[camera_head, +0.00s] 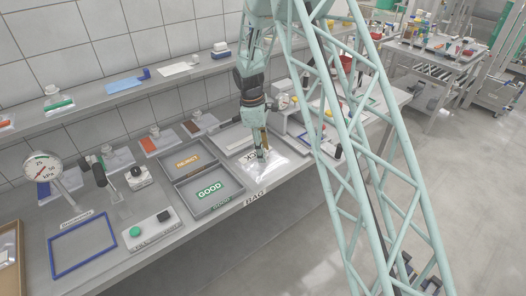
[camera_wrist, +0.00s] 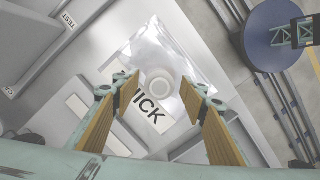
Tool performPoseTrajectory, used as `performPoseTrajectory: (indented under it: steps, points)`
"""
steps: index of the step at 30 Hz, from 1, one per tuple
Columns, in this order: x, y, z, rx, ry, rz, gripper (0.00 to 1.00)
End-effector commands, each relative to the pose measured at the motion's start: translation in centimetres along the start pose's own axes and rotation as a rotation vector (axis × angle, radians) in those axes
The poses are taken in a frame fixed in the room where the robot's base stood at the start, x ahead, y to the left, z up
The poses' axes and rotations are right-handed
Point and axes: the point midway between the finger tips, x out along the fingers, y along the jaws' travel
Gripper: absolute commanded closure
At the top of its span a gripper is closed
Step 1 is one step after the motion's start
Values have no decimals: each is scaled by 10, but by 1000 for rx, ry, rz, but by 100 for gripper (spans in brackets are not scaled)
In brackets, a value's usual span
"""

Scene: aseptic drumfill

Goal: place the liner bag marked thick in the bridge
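The clear liner bag (camera_head: 280,166) lies flat on the bench near its front edge, by the BAG marking. In the wrist view the bag (camera_wrist: 186,62) shows a round pale spout (camera_wrist: 160,84) and a label (camera_wrist: 146,110) reading "ICK", its first letters hidden by a finger. My gripper (camera_head: 263,154) points down over the bag. In the wrist view my gripper (camera_wrist: 160,92) is open, its wooden-coloured fingers apart on either side of the spout, with nothing between them gripped. Whether the fingertips touch the bag cannot be told. I cannot clearly identify the bridge.
Left of the bag are the GOOD tray (camera_head: 233,191) and the REJECT tray (camera_head: 163,169). Farther left are a control box (camera_head: 151,243) with a green button, a blue frame (camera_head: 55,261) and a kPa gauge (camera_head: 42,168). A shelf (camera_head: 105,110) runs behind.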

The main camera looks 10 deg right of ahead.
Motion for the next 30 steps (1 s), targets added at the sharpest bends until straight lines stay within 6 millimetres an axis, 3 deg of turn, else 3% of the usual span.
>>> performPoseTrajectory:
  steps: [11,30]
  points:
    - [-24,0,0,1,1,2,60]
    - [-109,0,0,0,1,1,60]
